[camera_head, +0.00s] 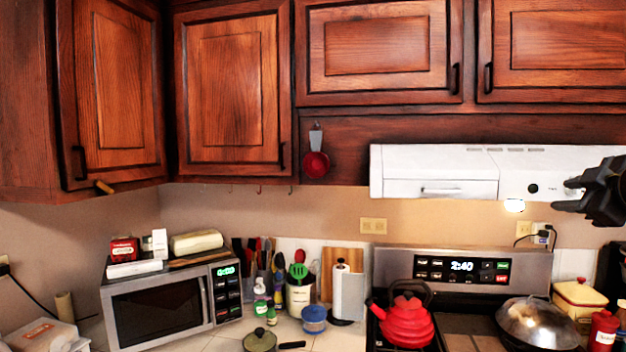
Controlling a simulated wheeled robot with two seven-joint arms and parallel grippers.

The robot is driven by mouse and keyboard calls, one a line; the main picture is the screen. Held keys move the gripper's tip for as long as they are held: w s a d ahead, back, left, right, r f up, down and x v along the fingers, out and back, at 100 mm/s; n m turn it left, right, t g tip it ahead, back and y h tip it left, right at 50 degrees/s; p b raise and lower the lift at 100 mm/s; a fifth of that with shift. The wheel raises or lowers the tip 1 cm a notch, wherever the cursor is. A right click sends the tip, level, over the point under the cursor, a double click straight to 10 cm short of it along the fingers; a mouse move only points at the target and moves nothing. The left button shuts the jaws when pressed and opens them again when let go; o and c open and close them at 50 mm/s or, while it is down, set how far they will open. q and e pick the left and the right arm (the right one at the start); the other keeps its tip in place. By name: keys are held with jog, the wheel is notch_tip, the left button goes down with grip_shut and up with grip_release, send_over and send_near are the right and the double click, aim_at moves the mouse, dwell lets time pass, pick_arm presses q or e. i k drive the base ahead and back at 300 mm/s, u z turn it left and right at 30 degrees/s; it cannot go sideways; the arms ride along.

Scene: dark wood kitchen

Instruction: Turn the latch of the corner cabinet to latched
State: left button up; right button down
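The corner cabinet (118,85) is the dark wood wall cabinet at the upper left, and its door looks shut. A small light-wood latch (104,187) sits at the door's bottom edge. It is tilted, sloping down to the right. A dark handle (79,163) is on the door's lower left.
More wall cabinets (232,85) run to the right, with a red measuring cup (316,165) hanging below. The white range hood (435,172) juts out between latch and gripper. Below are a microwave (160,308), a red kettle (405,322) and a wok (537,322). The space before the cabinets looks clear.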

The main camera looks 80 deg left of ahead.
aim_at(99, 184)
jog(key=k, duration=0.75)
jog(key=u, duration=2.05)
jog(key=i, duration=0.5)
jog(key=u, duration=0.1)
